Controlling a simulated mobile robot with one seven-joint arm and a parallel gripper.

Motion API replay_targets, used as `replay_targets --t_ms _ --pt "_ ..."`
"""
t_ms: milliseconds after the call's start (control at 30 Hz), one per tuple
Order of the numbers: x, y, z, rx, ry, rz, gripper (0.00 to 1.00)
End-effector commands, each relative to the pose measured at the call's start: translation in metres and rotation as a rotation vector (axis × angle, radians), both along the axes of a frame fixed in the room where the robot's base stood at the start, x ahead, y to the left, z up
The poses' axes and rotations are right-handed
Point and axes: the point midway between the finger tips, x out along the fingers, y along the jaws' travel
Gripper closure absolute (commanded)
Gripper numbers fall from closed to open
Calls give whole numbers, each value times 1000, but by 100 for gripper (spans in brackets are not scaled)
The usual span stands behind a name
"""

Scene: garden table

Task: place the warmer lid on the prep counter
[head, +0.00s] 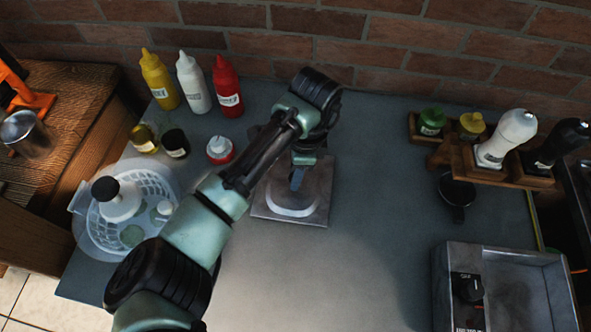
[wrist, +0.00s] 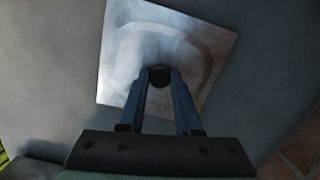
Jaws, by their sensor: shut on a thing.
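The warmer lid (head: 316,207) is a square metal plate with a raised rounded centre, in the middle of the grey prep counter (head: 350,285). In the wrist view the lid (wrist: 214,38) lies flat, with its dark round knob (wrist: 160,76) between my fingertips. My gripper (wrist: 160,80) is shut on the knob. In the head view my gripper (head: 297,180) comes down over the lid and hides part of it. I cannot tell whether the lid touches the counter or hangs just above it. The open metal warmer (head: 540,290) stands at the lower right, with a black knob on its front.
Sauce bottles (head: 190,83) and small jars stand at the back left. A salad spinner (head: 85,228) is at the left. A wooden rack (head: 458,158) with shakers and grinders is at the back right, near a black cup (head: 456,192). The counter front is clear.

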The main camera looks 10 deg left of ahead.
Motion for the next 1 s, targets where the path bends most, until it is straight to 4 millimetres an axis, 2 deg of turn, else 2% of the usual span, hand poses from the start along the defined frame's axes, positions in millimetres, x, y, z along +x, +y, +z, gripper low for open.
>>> replay_targets --t_ms 100,133,267,300,667,767,1000 --pt "0 0 -3 0 -1 0 100" --pt "0 0 -3 0 0 0 64" --pt "0 0 -2 0 0 0 41" --pt "0 0 -2 0 0 0 38" --pt "1 -1 4 -1 -1 -1 38" --pt "1 -3 16 -2 -2 -2 38" --pt "3 -9 68 0 -4 -2 38"
